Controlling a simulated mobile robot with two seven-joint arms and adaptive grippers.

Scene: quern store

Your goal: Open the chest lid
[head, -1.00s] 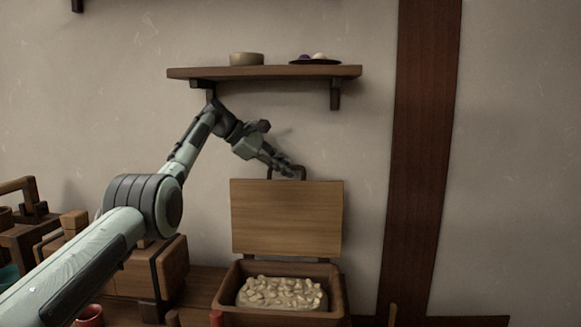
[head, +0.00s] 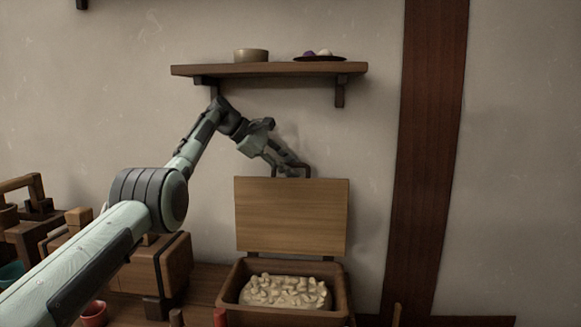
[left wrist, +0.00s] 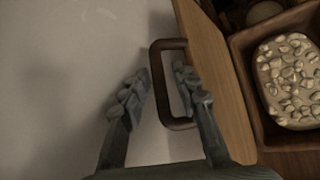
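The chest (head: 341,290) stands on the wooden surface below the wall shelf. Its lid (head: 292,216) is up, standing about upright behind the box, so the pale, lumpy contents show. A dark loop handle (head: 308,170) sits at the lid's top edge. My left gripper (head: 289,164) is at this handle. In the left wrist view, the left gripper's fingers (left wrist: 161,75) are spread, with the outer bar of the handle (left wrist: 155,95) between them and visible gaps beside it. The lid (left wrist: 215,75) shows edge-on to the right. My right gripper is not in view.
A wall shelf (head: 268,70) with a bowl (head: 251,55) and a dark plate (head: 320,58) is above the gripper. Wooden boxes (head: 160,270) and a red cup (head: 94,313) are to the left.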

